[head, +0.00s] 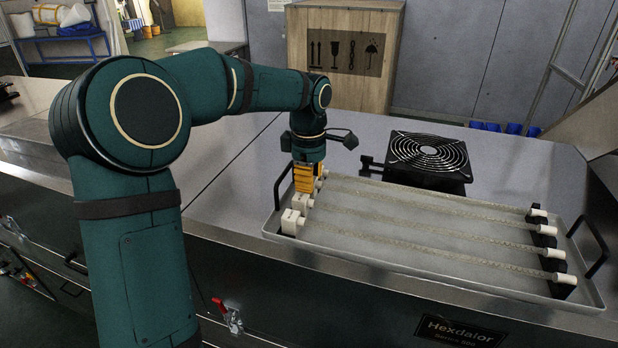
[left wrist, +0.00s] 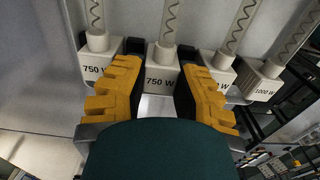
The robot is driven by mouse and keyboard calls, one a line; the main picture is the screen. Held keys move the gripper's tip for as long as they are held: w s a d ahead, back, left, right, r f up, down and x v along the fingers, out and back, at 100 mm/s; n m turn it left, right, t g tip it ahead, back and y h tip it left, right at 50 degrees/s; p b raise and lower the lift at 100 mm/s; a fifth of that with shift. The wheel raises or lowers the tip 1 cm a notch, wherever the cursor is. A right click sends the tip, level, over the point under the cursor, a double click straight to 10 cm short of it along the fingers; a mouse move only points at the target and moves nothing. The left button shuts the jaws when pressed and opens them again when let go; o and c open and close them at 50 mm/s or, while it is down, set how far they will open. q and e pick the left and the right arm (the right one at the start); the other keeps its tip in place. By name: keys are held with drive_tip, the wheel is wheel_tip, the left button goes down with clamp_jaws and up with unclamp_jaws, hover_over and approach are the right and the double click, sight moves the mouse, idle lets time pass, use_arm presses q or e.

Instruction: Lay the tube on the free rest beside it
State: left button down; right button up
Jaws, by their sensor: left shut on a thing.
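My left gripper (head: 303,178) is at the left end of a shallow metal tray (head: 265,233), pointing down. In the left wrist view its yellow fingers (left wrist: 160,95) are shut on the white end block, marked 750 W, of a tube (left wrist: 161,79). This appears to be the second tube from the back in the head view, with its far white cap (head: 546,230) near a black rest (head: 546,240). A neighbouring 750 W tube (left wrist: 97,72) and others lie roughly parallel. I cannot tell which rest is free, nor whether the held tube is lifted. My right gripper is out of view.
A black fan (head: 428,160) stands just behind the tray. The tray has raised black handles at the left (head: 284,186) and right (head: 594,247). A wooden crate (head: 345,85) stands further back. The grey top (head: 237,175) left of the tray is clear.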

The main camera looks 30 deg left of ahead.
use_arm(q)
drive_tip(key=shift+f, duration=0.2)
drive_tip(key=c, duration=0.8)
unclamp_jaws()
drive_tip(key=shift+o, duration=0.2)
wheel_tip(320, 180, up, 12)
